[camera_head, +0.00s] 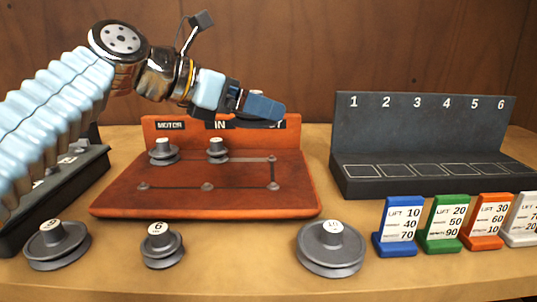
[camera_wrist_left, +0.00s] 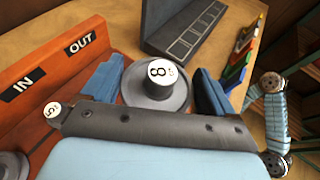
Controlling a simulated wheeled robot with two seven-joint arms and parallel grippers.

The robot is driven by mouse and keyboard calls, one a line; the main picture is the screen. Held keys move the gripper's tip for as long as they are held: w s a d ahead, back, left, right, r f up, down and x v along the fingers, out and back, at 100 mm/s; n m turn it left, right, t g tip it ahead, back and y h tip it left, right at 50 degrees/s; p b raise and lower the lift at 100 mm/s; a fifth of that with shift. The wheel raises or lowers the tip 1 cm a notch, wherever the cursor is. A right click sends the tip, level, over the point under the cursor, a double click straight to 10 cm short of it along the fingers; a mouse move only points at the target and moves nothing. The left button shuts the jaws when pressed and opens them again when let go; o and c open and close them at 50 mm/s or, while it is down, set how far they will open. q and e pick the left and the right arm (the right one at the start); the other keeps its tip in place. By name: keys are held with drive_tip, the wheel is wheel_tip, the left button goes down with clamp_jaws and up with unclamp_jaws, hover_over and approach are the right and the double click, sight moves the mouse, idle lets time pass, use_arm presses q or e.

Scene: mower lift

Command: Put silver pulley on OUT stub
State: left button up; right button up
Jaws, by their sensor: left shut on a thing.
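My left gripper (camera_head: 262,108) is shut on a silver-grey pulley marked 8 (camera_wrist_left: 156,88), one blue finger on each side of it in the left wrist view. In the head view the gripper mostly hides this pulley, above the back right part of the red board (camera_head: 110,205). The OUT label (camera_wrist_left: 80,43) shows in the left wrist view; in the head view the gripper partly covers it. The OUT stub (camera_head: 272,159) stands bare at the right of the board's back row. Whether the pulley is tilted is hard to tell. My right gripper is not in view.
Grey pulleys sit on the MOTOR stub (camera_head: 163,153) and IN stub (camera_head: 217,152). Loose pulleys (camera_head: 58,244), (camera_head: 161,246) and (camera_head: 330,250) lie in front. A dark numbered rack (camera_head: 430,125) stands at the back right, with coloured cards (camera_head: 397,230) before it.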

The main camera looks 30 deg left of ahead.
use_arm(q)
drive_tip(key=w+a+f, duration=0.3)
drive_tip(key=w+f, duration=0.1)
drive_tip(key=w, duration=0.4)
drive_tip(key=b, duration=0.2)
hover_over(271, 160)
drive_tip(key=f, duration=0.2)
drive_tip(key=s+f, duration=0.1)
drive_tip(key=f, duration=0.1)
drive_tip(key=shift+d+f, duration=0.1)
drive_tip(key=shift+f, duration=0.25)
drive_tip(key=shift+w+f, duration=0.35)
drive_tip(key=shift+f, duration=0.1)
drive_tip(key=f, duration=0.1)
drive_tip(key=f+b, duration=0.1)
drive_tip(key=f, duration=0.1)
drive_tip(key=shift+w, duration=0.2)
drive_tip(key=shift+f, duration=0.15)
drive_tip(key=shift+f, duration=0.2)
drive_tip(key=o, duration=0.8)
